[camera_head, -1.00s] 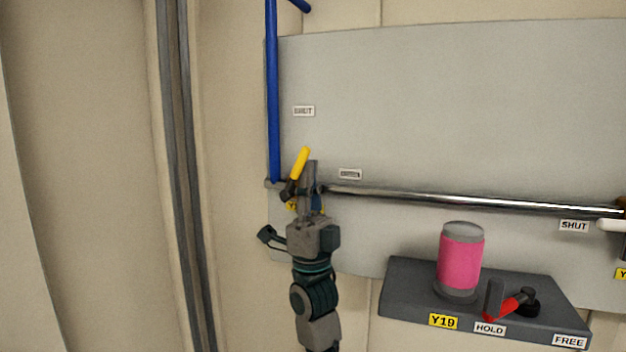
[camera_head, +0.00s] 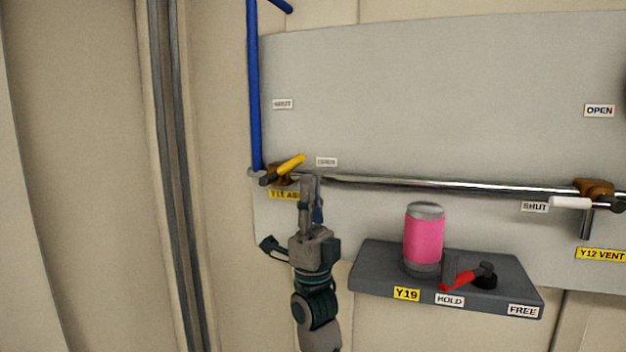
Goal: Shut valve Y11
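Valve Y11 sits at the left end of the silver pipe, with a brass body (camera_head: 281,174) and a yellow lever (camera_head: 291,164). The lever slants up to the right, pointing near the faint label that seems to read OPEN (camera_head: 326,161). The SHUT label (camera_head: 283,104) is above the valve. The yellow Y11 tag (camera_head: 284,195) is partly hidden by my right gripper. My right gripper (camera_head: 311,179) points up, just below and right of the lever, apparently apart from it. Its fingers are seen close together; their opening is unclear. My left gripper is not in view.
A blue pipe (camera_head: 254,90) rises at the valve's left. A dark shelf (camera_head: 375,275) below right bears a pink cylinder (camera_head: 424,238) and a red lever (camera_head: 459,281), tagged Y19. Valve Y12 VENT (camera_head: 594,188) with a white lever is far right. The panel above is clear.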

